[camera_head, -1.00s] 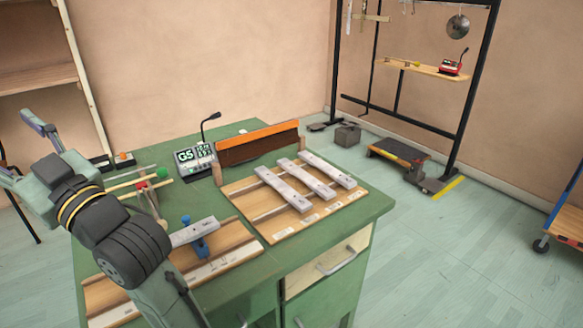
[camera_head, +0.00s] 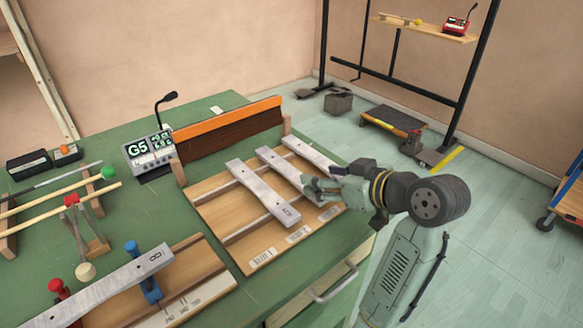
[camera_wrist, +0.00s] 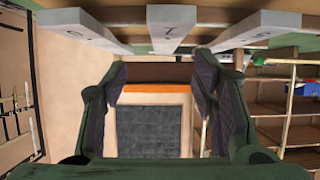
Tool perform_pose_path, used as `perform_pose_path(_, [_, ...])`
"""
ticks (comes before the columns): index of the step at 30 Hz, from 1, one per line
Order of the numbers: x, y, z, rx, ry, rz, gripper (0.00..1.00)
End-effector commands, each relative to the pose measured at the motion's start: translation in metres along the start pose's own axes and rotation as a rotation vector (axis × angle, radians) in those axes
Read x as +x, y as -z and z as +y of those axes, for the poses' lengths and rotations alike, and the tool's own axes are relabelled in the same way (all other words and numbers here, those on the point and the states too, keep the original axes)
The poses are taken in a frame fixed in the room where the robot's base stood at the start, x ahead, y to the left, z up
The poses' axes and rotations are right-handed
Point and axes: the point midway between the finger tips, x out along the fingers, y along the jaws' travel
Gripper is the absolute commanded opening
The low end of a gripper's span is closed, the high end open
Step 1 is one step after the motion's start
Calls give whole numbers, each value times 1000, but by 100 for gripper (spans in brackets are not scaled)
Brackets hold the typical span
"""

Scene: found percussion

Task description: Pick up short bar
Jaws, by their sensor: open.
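Three pale metal bars lie side by side on a wooden rack (camera_head: 222,205): a left bar (camera_head: 262,190), a middle bar (camera_head: 283,167) and a right bar (camera_head: 308,152). I cannot tell by length which is the short bar. My gripper (camera_head: 316,188) is at the near ends of the middle and right bars and hides part of them. In the wrist view my gripper (camera_wrist: 161,66) is open and empty, with the numbered end of the middle bar (camera_wrist: 172,24) ahead between the fingers, apart from them. Another bar (camera_head: 110,283) rests across blue and red posts at front left.
An orange-topped board (camera_head: 228,122) stands upright behind the rack. A display with a microphone (camera_head: 150,150) is left of it. Mallets (camera_head: 60,190) lie on a stand at far left. The green table's right edge is close to my gripper, with open floor beyond.

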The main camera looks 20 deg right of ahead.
Motion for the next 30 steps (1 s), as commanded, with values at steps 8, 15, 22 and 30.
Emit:
perform_pose_path(8, [37,1,-1,1,1,0,53])
perform_pose_path(15, [63,7,-7,0,3,0,53])
perform_pose_path(22, [89,6,-8,0,1,1,53])
perform_pose_path(30, [91,6,-7,-1,-1,1,51])
